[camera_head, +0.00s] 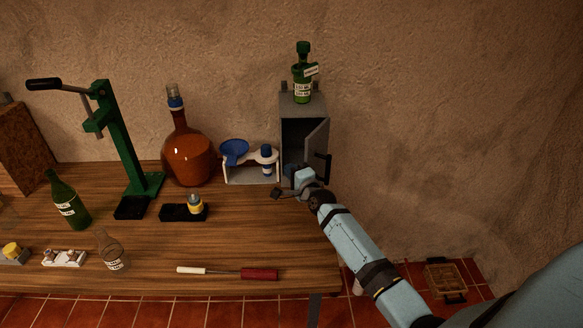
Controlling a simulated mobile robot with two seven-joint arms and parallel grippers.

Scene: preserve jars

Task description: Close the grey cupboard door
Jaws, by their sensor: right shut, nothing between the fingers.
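The grey cupboard (299,103) stands at the back right end of the wooden table. Its grey door (316,148) is hinged on the right and stands ajar, showing the dark inside. A black handle (322,167) is on the door. My right arm comes in from the lower right. My right gripper (278,193) is shut and empty, in front of the cupboard's lower part. Whether it touches the door I cannot tell, as my wrist hides the bottom of the opening. My left gripper is not in view.
A big amber flask (188,155) and green press (125,140) stand further left. A red-handled tool (258,274) lies at the table's front.

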